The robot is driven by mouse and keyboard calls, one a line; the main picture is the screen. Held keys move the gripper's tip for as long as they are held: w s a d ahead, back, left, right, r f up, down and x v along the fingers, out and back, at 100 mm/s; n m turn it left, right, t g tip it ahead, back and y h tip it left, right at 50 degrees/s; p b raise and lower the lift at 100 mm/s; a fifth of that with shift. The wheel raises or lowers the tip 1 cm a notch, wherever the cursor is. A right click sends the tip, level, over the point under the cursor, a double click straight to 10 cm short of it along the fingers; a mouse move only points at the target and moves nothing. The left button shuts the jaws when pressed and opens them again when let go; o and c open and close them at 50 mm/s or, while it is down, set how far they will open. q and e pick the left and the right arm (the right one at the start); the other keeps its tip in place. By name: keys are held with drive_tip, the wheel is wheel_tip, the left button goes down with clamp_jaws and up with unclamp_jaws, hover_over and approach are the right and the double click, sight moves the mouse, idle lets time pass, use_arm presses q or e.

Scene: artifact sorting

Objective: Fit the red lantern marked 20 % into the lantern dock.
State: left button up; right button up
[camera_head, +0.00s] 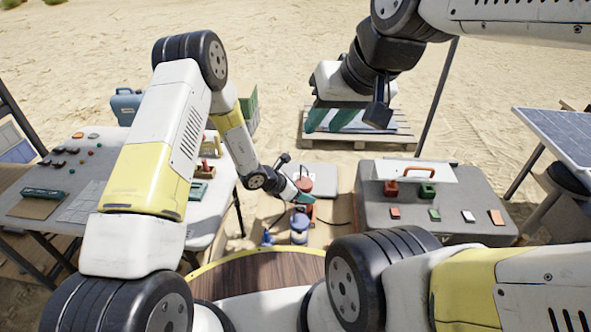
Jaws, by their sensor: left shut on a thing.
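My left gripper (304,199) is low in the middle of the view, shut on a red lantern. Red parts of the lantern (302,213) show around the fingers, which hide much of it. Its 20 % marking is too small to read. Just below it in the picture stands a blue-and-white lantern-like object (299,229); I cannot tell whether the two touch. I cannot pick out the lantern dock with certainty. My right gripper (378,112) hangs at the upper middle, far from the lantern, and its finger gap cannot be made out.
A grey table (450,226) at right bears red and green blocks, small coloured pieces and a pale panel with an orange handle. A left table (30,208) holds small items. A round wooden top (250,275) is in front. A pallet (345,138) lies behind.

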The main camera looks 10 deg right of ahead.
use_arm(q)
drive_tip(key=shift+f, duration=0.6)
drive_tip(key=shift+f, duration=2.05)
idle(0.7)
drive_tip(key=o, duration=1.7)
drive_tip(key=shift+v, duration=3.95)
